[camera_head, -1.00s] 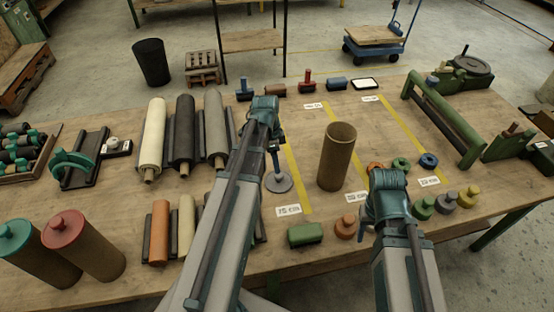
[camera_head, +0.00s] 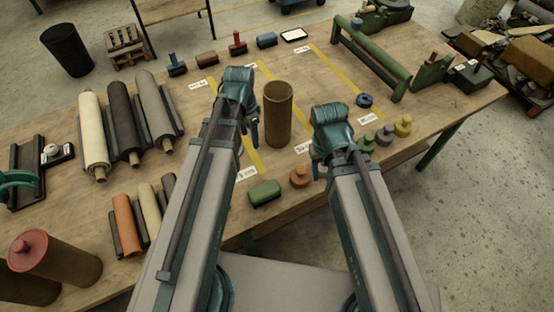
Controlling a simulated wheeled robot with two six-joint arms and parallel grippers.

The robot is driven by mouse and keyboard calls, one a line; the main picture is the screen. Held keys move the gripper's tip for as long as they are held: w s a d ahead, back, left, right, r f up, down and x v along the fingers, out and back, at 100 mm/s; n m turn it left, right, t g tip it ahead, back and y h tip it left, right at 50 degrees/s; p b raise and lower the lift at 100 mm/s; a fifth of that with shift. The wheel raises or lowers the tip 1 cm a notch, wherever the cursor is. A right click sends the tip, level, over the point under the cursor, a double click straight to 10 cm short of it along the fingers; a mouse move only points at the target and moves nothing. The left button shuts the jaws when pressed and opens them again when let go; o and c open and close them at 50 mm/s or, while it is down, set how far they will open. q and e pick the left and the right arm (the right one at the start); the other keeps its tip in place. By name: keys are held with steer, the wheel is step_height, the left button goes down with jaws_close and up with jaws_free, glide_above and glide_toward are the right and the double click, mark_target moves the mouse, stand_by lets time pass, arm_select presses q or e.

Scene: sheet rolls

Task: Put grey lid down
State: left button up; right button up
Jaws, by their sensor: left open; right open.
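The grey disc lid with a knob is not visible now; my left arm may hide it. The open brown tube (camera_head: 278,114) stands upright on the table between my two grippers. My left gripper (camera_head: 254,132) is open, just left of the tube, with its fingers partly hidden by its wrist. My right gripper (camera_head: 317,168) is open, right of and nearer than the tube, with its fingers partly hidden. A small grey knobbed piece (camera_head: 384,135) stands on the right between a green one (camera_head: 366,142) and a yellow one (camera_head: 403,126).
Yellow strips with labels cross the table (camera_head: 220,205). A green block (camera_head: 264,193) and an orange piece (camera_head: 299,177) sit at the front. Sheet rolls (camera_head: 125,122) lie at left. A red-lidded tube (camera_head: 60,255) stands front left. A green roller frame (camera_head: 372,60) stands back right.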

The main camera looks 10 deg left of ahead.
arm_select(q)
steer(key=s+d+n+y, duration=0.1)
steer(key=s+d+n, duration=0.3)
steer(key=s+d, duration=0.5)
steer(key=d, duration=0.2)
steer(key=shift+s+d+n+y, duration=0.3)
steer(key=shift+d+n, duration=0.05)
steer(key=shift+n, duration=0.05)
steer(key=shift+r, duration=0.1)
